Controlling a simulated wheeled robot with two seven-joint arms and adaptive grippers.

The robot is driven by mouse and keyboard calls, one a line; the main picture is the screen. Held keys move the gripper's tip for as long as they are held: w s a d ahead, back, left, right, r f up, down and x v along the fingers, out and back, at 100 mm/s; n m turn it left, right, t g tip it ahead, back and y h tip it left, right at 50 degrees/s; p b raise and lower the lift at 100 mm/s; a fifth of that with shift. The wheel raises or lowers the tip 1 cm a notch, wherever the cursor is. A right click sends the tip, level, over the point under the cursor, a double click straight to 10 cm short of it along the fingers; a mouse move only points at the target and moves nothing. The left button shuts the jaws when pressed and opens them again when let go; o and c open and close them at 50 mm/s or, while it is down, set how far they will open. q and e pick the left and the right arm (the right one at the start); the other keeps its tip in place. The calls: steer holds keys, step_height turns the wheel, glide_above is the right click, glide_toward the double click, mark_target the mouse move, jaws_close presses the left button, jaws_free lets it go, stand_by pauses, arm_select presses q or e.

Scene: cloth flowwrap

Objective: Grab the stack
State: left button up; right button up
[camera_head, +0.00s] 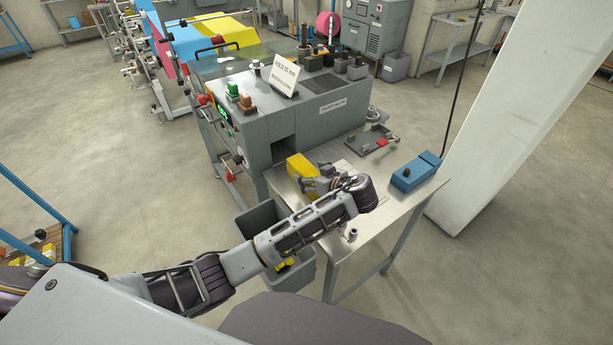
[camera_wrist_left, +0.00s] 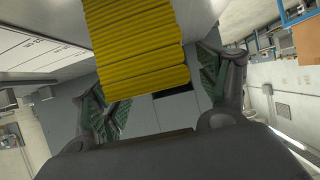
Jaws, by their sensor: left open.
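The stack of yellow folded cloths (camera_head: 300,165) lies on the metal table just outside the machine's outlet. In the left wrist view the stack (camera_wrist_left: 135,42) fills the top middle, its ribbed layers lined up side by side. My left gripper (camera_head: 318,184) is over the table, close to the stack's near right side. In the wrist view its two green-padded fingers (camera_wrist_left: 162,92) are spread apart, with the stack's near end beyond and between them. I cannot tell whether either finger touches it. My right gripper is not in view.
The grey folding machine (camera_head: 315,115) stands behind the stack. A blue box (camera_head: 411,176) sits on the table's right part, and a small metal piece (camera_head: 350,234) near its front. A grey bin (camera_head: 258,217) with yellow cloth in it stands under my left arm.

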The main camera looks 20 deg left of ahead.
arm_select(q)
steer(key=shift+p+x, duration=0.3)
steer(key=shift+x, duration=1.5)
steer(key=shift+f, duration=0.1)
steer(key=c, duration=0.9)
